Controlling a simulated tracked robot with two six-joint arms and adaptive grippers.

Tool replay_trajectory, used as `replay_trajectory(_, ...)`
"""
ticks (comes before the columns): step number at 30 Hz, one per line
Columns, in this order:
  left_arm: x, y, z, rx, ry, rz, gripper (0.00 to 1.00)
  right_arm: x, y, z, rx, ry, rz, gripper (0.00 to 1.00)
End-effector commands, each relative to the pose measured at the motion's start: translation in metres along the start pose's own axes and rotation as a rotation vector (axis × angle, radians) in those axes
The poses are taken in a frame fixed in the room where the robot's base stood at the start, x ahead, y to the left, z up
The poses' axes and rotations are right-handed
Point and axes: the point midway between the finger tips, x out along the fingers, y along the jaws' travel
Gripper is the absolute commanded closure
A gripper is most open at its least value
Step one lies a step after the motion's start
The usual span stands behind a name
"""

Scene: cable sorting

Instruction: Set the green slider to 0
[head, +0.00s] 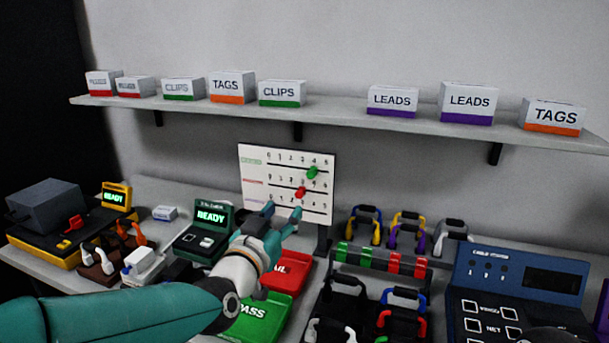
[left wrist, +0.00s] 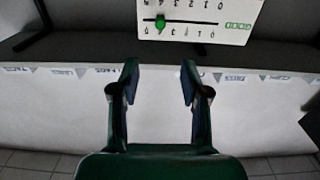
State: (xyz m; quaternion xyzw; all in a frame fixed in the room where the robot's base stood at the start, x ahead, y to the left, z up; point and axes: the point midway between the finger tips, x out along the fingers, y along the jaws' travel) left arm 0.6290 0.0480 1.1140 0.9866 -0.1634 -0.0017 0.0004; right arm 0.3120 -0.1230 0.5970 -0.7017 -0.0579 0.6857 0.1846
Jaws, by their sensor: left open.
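The white slider board (head: 246,165) stands upright at the back of the bench, with rows numbered from 0 at the left to 5 at the right. The green slider (head: 313,172) sits on the top row, around 4. The red slider (head: 300,192) is on the row below. My left gripper (head: 282,211) is open and empty in front of the board's lower part, hiding part of the bottom row. In the left wrist view the board (left wrist: 205,37) appears upside down, with the green slider (left wrist: 160,21) beyond the open fingers (left wrist: 158,82), apart from them.
A red FAIL tray (head: 287,272) and green PASS tray (head: 254,318) lie below my left arm. A READY device (head: 207,225) stands left of the board. A cable rack (head: 382,259) and blue tester (head: 520,268) are to the right. Labelled boxes line the shelf (head: 340,117) above.

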Motion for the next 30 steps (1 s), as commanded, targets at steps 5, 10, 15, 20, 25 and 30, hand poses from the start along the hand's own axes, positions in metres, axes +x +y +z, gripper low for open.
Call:
replay_trajectory(5,0.015,-0.003,-0.002,0.000,-0.001,-0.006,0.54,-0.006,-0.002,0.001,0.000,-0.002,0.000,1.00)
replay_trajectory(10,0.046,-0.006,-0.002,-0.001,-0.003,-0.011,0.54,-0.015,-0.005,0.001,0.000,-0.002,0.000,1.00)
replay_trajectory(15,0.083,-0.008,-0.002,0.000,-0.002,-0.014,0.54,-0.027,-0.009,0.001,0.000,-0.001,0.000,1.00)
replay_trajectory(20,0.115,-0.009,-0.002,-0.001,-0.002,-0.015,0.54,-0.037,-0.013,0.001,0.000,-0.001,0.000,1.00)
replay_trajectory(25,0.141,-0.009,-0.001,-0.001,-0.001,-0.014,0.54,-0.045,-0.016,0.001,0.000,-0.001,0.000,1.00)
replay_trajectory(30,0.156,-0.011,-0.001,0.000,-0.001,-0.016,0.54,-0.049,-0.018,0.001,0.000,-0.001,0.000,1.00)
